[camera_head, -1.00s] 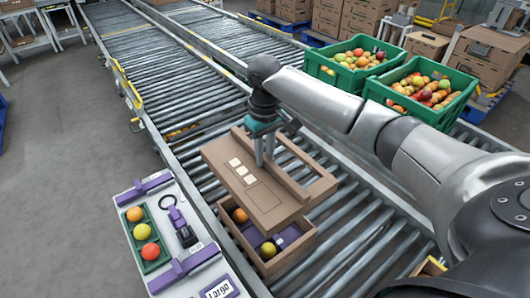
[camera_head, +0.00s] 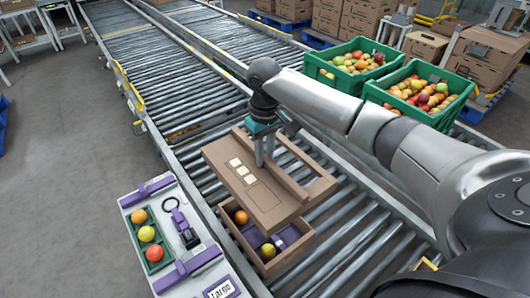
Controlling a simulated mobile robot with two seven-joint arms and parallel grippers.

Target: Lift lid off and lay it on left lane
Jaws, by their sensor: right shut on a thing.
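The brown cardboard lid (camera_head: 262,197), with several pale square labels on it, hangs above the open carton (camera_head: 296,255) on the roller conveyor. My right gripper (camera_head: 264,160) is shut on the lid's raised middle bar and holds it. The lid hides the far part of the carton. Inside the carton I see an orange fruit (camera_head: 241,217), a yellow fruit (camera_head: 267,251) and a purple insert. The left lane of rollers (camera_head: 218,110) runs away beyond the lid and is empty. My left gripper is not in view.
Two green crates (camera_head: 372,83) of fruit stand at the upper right. A metal rail (camera_head: 205,60) divides the lanes.

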